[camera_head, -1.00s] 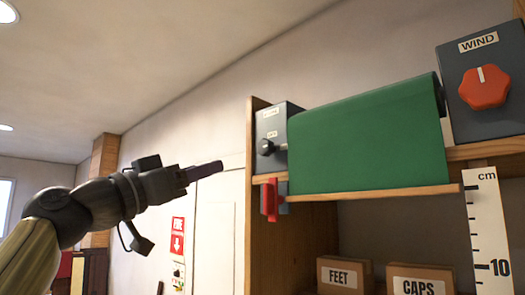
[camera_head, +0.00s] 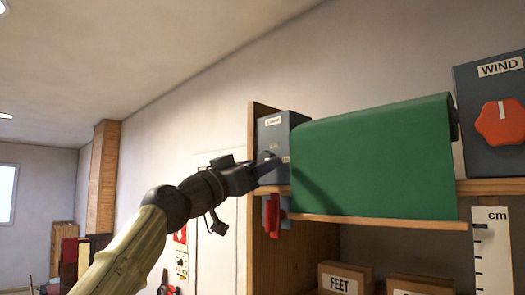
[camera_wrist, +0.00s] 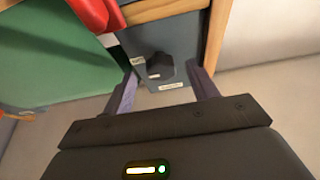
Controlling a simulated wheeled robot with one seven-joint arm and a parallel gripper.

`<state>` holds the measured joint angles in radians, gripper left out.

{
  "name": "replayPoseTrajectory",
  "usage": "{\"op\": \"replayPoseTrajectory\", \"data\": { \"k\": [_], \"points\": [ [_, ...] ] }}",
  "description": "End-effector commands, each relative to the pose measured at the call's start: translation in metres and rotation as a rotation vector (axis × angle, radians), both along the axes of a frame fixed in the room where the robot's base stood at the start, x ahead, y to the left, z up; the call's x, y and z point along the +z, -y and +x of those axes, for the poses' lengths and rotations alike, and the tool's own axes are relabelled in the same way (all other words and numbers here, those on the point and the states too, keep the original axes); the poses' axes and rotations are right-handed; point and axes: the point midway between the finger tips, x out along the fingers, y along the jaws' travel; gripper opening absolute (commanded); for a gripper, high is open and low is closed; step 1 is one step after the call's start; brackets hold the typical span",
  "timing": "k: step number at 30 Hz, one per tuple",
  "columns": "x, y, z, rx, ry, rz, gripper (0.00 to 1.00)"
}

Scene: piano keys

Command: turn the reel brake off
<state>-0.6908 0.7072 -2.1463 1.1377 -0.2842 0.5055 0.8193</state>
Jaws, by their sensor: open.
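The small grey box (camera_head: 296,122) with a dark knob stands at the left end of the shelf, beside the green roll (camera_head: 375,155). A small white label shows high on its front. In the wrist view the box (camera_wrist: 185,40) shows its black knob (camera_wrist: 160,66), with a small label on either side of it, too small to read. My gripper (camera_wrist: 162,72) is open, with one finger to each side of the knob; I cannot tell whether they touch it. In the head view my gripper (camera_head: 272,163) is at the box front and largely hides the knob.
A red part (camera_head: 272,215) hangs under the shelf just below the box; it also shows in the wrist view (camera_wrist: 98,14). The WIND box (camera_head: 490,110) with its red knob is at the right. A FEET box (camera_head: 340,278) stands lower. Open room lies to the left.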

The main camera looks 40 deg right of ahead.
Motion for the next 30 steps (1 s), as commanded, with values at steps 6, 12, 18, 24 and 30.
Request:
{"op": "replayPoseTrajectory", "data": {
  "k": [6,12,18,24,30],
  "points": [
    [0.009,0.019,0.002,-0.001,-0.002,0.000,0.58],
    [0.008,0.020,0.002,0.001,-0.001,0.000,0.58],
    [0.008,0.020,0.002,0.001,0.000,0.000,0.39],
    [0.008,0.020,0.002,0.001,0.000,0.000,0.15],
    [0.007,0.020,0.002,0.002,-0.013,-0.001,0.15]
  ]
}}
